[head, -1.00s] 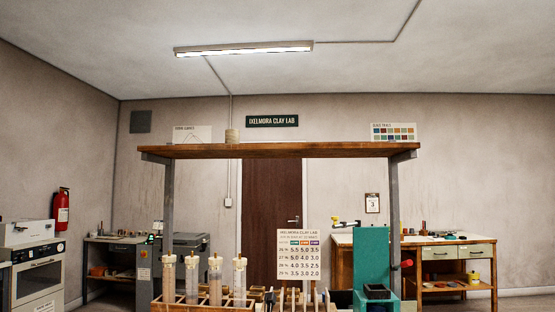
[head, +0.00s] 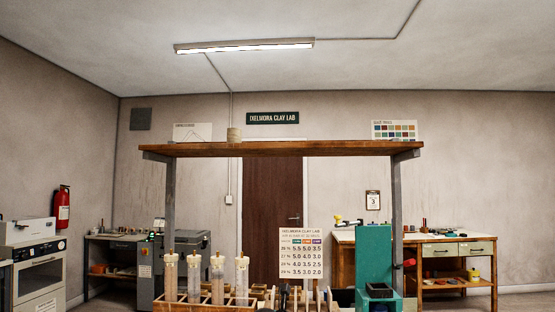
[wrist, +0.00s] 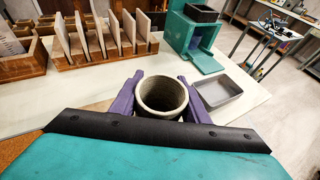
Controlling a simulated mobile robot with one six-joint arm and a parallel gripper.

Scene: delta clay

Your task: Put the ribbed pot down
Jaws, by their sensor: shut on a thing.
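The ribbed pot (wrist: 163,94) is a pale, round, open-topped vessel with a dark inside, seen from above in the wrist view. My gripper (wrist: 160,80) has purple fingers, one on each side of the pot, and is shut on it. The pot looks upright, over or on the pale bench top (wrist: 90,91). The wrist view does not show whether its base touches the bench. My gripper and the held pot do not show in the head view.
A wooden rack of upright tiles (wrist: 95,57) stands behind and left of the pot. A grey tray (wrist: 220,91) lies close on its right, with a teal press (wrist: 195,40) behind. The head view shows an overhead shelf (head: 290,149) and a rack of tubes (head: 205,300). Bare bench lies left of the pot.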

